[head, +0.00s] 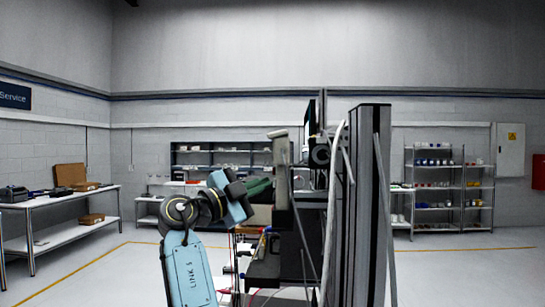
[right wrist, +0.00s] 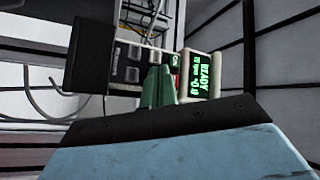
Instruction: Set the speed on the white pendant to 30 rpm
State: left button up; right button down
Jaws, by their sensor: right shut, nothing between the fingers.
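The white pendant (right wrist: 187,54) shows in the right wrist view, turned on its side, with dark grey keys (right wrist: 132,75) and a lit green display (right wrist: 205,78). The display reads READY, with a smaller line that seems to end in 0.0. A red and a green key or mark sit beside the display. My right gripper (right wrist: 158,85) has green fingers, shut and empty, in front of the key area; they hide part of it, and I cannot tell whether they touch. In the head view the right gripper (head: 259,188) is at the equipment rack. My left gripper is not in view.
A tall dark metal column (head: 368,200) with cables stands just right of the gripper. A workbench (head: 60,200) with boxes is at the left. Shelving (head: 435,190) stands at the back right. The floor on both sides is open.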

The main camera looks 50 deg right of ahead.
jog(key=shift+s+d, duration=0.15)
dwell(0.4)
jog(key=shift+b, duration=0.35)
jog(key=shift+w+a, duration=0.4)
jog(key=shift+w, duration=0.05)
jog(key=shift+w+a, duration=0.95)
jog(key=shift+w, duration=0.25)
jog(key=shift+w+a, duration=0.9)
jog(key=shift+w, duration=0.25)
